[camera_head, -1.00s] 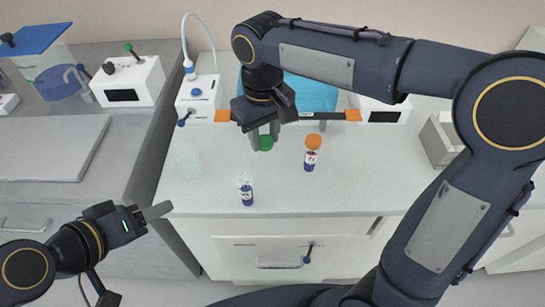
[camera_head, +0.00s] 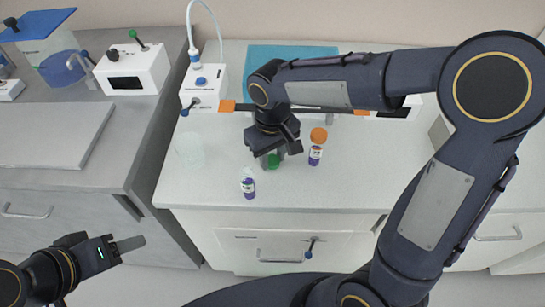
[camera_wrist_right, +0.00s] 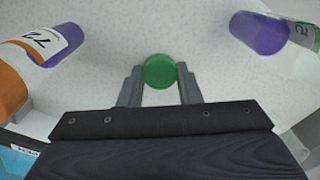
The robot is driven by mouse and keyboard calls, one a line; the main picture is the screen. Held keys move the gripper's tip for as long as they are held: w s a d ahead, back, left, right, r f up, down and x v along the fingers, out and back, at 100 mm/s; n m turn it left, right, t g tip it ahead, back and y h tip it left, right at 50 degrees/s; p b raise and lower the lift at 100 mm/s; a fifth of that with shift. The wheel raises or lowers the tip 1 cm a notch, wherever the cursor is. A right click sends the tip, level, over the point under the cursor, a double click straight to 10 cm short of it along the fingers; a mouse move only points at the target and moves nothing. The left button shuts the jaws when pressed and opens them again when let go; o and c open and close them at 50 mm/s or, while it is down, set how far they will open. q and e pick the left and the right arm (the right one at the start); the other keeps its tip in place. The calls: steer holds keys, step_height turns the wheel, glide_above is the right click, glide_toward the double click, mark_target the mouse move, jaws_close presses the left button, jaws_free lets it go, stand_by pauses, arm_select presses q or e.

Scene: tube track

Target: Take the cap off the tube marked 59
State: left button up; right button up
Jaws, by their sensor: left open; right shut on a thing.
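My right gripper (camera_head: 272,157) points down over the bench and is shut on a green cap (camera_head: 273,161). In the right wrist view the cap (camera_wrist_right: 160,71) sits between the two fingertips (camera_wrist_right: 160,82). Any tube under it is hidden, and no mark 59 is legible. An orange-capped tube (camera_head: 315,156) stands to the right; its label reads 72 in the wrist view (camera_wrist_right: 48,42). My left gripper (camera_head: 130,244) is open and empty, off the bench at lower left.
A clear beaker (camera_head: 190,151) stands left on the bench. A white device with a hose (camera_head: 203,88) is behind it, and a blue mat (camera_head: 290,58) lies at the back. A black-fronted white box (camera_head: 130,70) stands on the left counter. The bench (camera_head: 370,170) right of the tubes is clear.

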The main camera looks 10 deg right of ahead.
steer(key=shift+f, duration=0.3)
steer(key=shift+f, duration=0.15)
steer(key=o, duration=1.1)
steer(key=shift+r, duration=0.2)
